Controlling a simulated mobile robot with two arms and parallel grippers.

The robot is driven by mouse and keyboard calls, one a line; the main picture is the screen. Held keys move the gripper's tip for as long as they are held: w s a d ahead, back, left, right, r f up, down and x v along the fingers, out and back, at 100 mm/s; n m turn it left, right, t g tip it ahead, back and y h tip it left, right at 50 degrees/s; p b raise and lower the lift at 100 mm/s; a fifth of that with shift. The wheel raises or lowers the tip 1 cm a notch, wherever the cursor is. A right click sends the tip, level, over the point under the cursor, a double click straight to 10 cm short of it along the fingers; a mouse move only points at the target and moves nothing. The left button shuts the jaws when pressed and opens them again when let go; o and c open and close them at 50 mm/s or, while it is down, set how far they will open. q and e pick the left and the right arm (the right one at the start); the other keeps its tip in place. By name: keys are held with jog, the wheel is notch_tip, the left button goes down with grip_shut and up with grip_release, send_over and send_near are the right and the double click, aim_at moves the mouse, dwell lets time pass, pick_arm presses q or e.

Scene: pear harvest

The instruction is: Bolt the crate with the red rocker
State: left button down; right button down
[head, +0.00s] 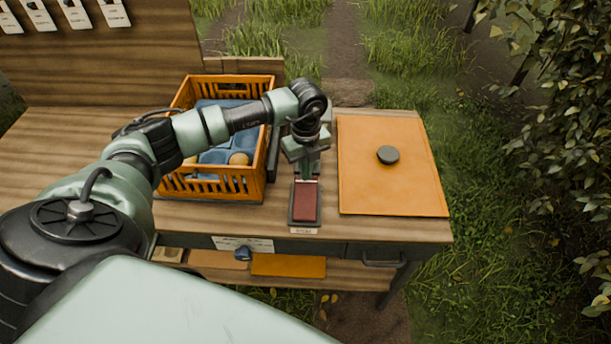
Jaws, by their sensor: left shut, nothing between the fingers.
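The orange crate (211,189) stands on the wooden bench, with a blue tray insert and a few yellowish pears (238,158) inside. My left arm passes in front of it and hides part of its inside. The red rocker (306,202) sits in a dark housing to the right of the crate, near the bench's front edge, with a small label below it. My left gripper (307,176) points down at the rocker's far end, its fingers shut and empty. I cannot tell whether the fingertips touch the rocker. My right gripper is not in view.
An orange lid (390,190) with a dark round knob (388,155) lies flat on the bench at the right. The bench (60,120) has a high back board with hanging cards. Below are a drawer handle and an orange panel (288,265). Grass and leafy branches lie beyond.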

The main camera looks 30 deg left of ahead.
pick_arm(q)
jog(key=shift+f+b, duration=1.1)
jog(key=shift+f, duration=0.5)
dwell(0.5)
jog(key=shift+r, duration=0.1)
jog(key=shift+r+p, duration=2.7)
jog(key=shift+r, duration=0.85)
jog(key=shift+f, duration=0.1)
